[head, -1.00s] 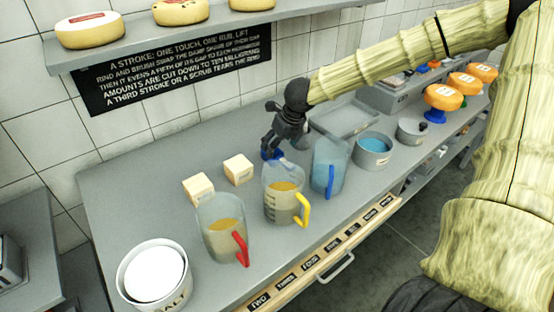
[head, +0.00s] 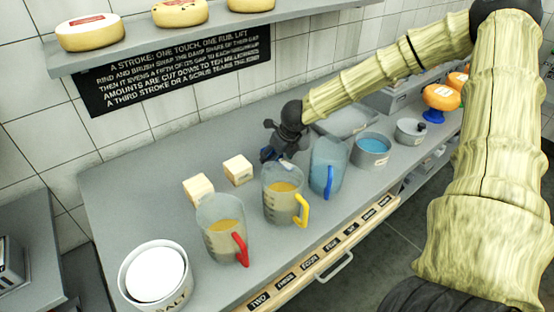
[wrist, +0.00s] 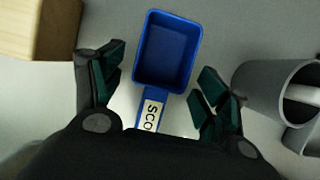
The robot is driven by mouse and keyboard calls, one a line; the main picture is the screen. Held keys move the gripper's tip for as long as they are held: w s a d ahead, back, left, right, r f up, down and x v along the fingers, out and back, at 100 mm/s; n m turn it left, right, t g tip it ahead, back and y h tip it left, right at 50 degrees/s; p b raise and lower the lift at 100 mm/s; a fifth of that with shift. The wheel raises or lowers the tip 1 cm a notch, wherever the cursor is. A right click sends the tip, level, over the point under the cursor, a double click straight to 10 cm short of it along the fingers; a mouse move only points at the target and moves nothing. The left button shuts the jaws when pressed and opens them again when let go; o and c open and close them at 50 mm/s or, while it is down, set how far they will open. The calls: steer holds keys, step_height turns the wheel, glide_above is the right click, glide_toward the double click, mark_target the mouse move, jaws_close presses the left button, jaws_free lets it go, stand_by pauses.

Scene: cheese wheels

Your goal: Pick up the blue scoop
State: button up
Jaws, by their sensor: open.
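The blue scoop (wrist: 168,50) lies on the counter in the wrist view, its square cup pointing away from me. Its handle, with a white label (wrist: 152,115) reading "SCO", runs back between my fingers. My gripper (wrist: 158,85) is open, with one dark finger on each side of the scoop and a visible gap on both sides. In the head view my gripper (head: 274,154) is low over the counter behind the yellow-handled jug and hides most of the scoop.
Pale blocks (head: 238,170) stand left of my gripper. A grey tray (head: 348,121) lies behind. A shelf with cheeses (head: 90,31) hangs above.

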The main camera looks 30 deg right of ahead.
steer(key=shift+f, duration=0.2)
steer(key=c, duration=1.1)
steer(key=shift+w+r, duration=0.1)
steer(key=shift+r, duration=0.05)
step_height(320, 180, up, 28)
steer(key=b, duration=0.2)
steer(key=shift+b, duration=0.35)
